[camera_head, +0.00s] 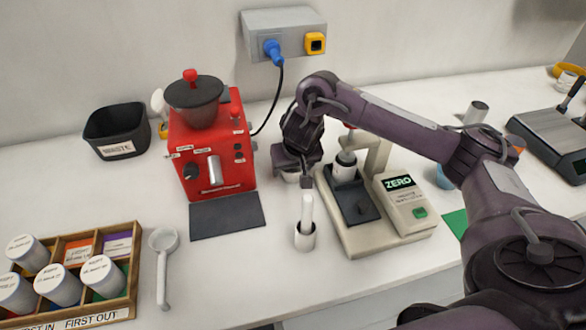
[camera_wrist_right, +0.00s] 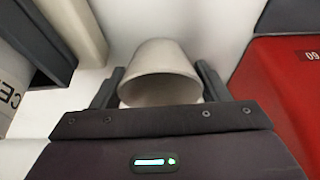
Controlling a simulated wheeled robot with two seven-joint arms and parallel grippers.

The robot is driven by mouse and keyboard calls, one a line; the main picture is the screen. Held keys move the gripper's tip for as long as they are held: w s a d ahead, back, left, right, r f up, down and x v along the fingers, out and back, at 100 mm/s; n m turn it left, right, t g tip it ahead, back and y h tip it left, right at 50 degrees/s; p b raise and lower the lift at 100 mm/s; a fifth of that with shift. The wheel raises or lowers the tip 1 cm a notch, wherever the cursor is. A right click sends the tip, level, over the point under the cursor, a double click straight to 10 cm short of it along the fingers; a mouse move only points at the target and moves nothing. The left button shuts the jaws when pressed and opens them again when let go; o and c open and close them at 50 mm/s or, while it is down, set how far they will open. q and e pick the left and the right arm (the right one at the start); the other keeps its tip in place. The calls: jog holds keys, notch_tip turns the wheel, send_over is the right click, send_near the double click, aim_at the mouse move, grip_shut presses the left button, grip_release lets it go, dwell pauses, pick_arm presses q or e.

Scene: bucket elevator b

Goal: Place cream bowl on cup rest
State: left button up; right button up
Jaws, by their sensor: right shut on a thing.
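My right gripper (camera_head: 297,178) is shut on the cream bowl (camera_wrist_right: 160,72), which sits between its two fingers in the right wrist view. In the head view, only a small part of the bowl (camera_head: 290,177) shows below the gripper, between the red machine and the cream ZERO device. I cannot tell whether the bowl touches the counter. My left gripper is out of view.
The red machine (camera_head: 214,150) stands left of the gripper, with a dark mat (camera_head: 228,216) before it. A white pot with a pestle (camera_head: 305,236) stands in front of the gripper. A white scoop (camera_head: 163,265) and wooden rack (camera_head: 135,262) lie at left.

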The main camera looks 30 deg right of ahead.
jog(key=o, duration=1)
jog(key=shift+f, duration=0.1)
jog(key=shift+o, duration=0.2)
